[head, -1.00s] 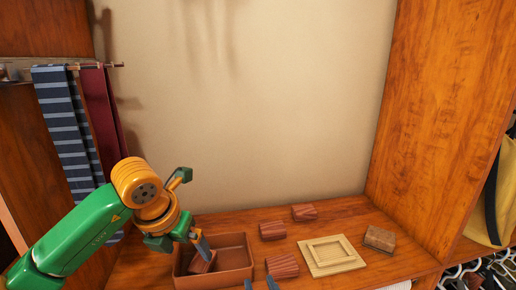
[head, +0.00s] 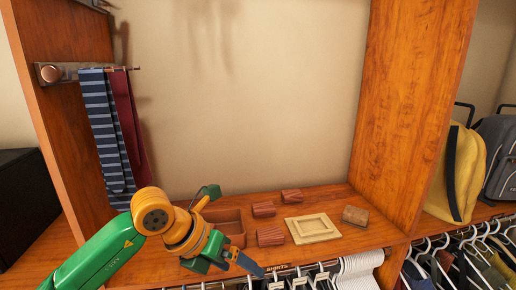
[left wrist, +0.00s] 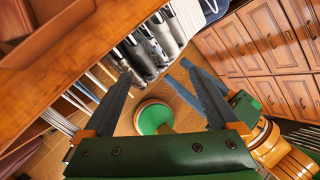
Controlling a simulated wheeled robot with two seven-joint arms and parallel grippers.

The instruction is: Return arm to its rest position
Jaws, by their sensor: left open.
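My left arm's green and orange gripper (head: 238,232) is in the lower middle of the head view, in front of the brown tray (head: 231,218). One dark finger points down and right near the shelf's front edge. In the left wrist view the two dark fingers (left wrist: 157,74) are spread apart with nothing between them, and the gripper is open and empty. The closet floor and hanging clothes show past the fingers. The gripper hides part of the tray in the head view. My right gripper is not seen in the head view.
Ties (head: 108,135) hang at left. Hangers with clothes (head: 462,255) are below the shelf, and a yellow bag (head: 457,175) stands at right.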

